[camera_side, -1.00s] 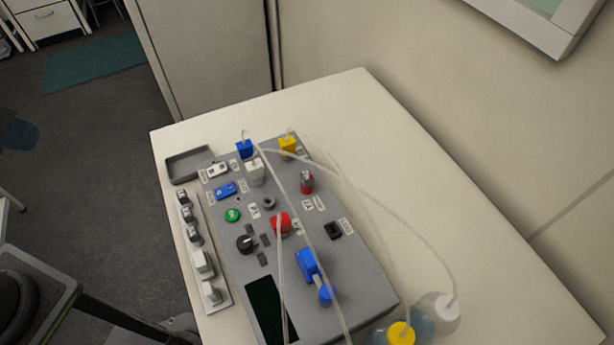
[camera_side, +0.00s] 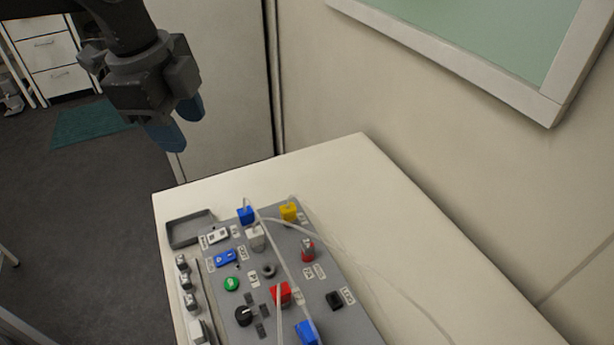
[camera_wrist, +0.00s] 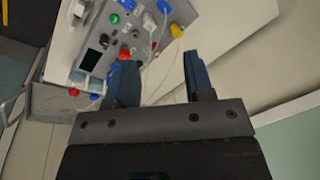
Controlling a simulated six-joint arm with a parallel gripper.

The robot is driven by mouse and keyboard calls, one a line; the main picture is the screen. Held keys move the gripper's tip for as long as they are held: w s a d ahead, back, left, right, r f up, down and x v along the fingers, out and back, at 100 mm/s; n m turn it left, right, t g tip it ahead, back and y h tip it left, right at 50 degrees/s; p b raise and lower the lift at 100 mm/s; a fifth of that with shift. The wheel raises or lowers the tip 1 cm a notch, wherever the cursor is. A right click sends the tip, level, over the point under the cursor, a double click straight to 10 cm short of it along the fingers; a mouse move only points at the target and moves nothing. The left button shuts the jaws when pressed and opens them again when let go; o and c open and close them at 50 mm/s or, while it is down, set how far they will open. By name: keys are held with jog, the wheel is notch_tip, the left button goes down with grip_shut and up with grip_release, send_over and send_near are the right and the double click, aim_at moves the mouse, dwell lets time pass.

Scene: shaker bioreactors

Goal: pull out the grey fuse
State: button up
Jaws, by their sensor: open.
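The grey device panel (camera_side: 262,318) lies on the white table. I cannot tell for sure which part is the grey fuse. Candidates are a small grey-white block (camera_side: 217,236) beside a blue one near the panel's far left, and a grey-topped red piece (camera_side: 308,249) toward its right side. My gripper (camera_side: 178,122) hangs high in the upper left of the side view, well clear of the panel, with blue fingers apart and nothing between them. In the wrist view my gripper (camera_wrist: 160,62) is open, and the panel shows small beyond the fingers.
An empty grey tray (camera_side: 190,230) sits at the panel's far left corner. Tubes (camera_side: 345,262) arch over the panel from a blue and a yellow connector (camera_side: 289,211). Several grey pieces (camera_side: 187,281) line the left strip. The table's right side (camera_side: 410,230) is clear.

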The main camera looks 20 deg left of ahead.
jog(key=w+d+f+m+g, duration=0.1)
jog(key=w+d+f+m, duration=0.15)
jog(key=d+m, duration=0.4)
jog(key=m+g+y, duration=0.1)
jog(key=m, duration=0.3)
send_near(308, 243)
notch_tip(308, 243, down, 10)
jog(key=shift+r, duration=0.2)
grip_shut()
jog(key=shift+r, duration=0.15)
jog(key=shift+r, duration=0.35)
jog(key=shift+r, duration=0.9)
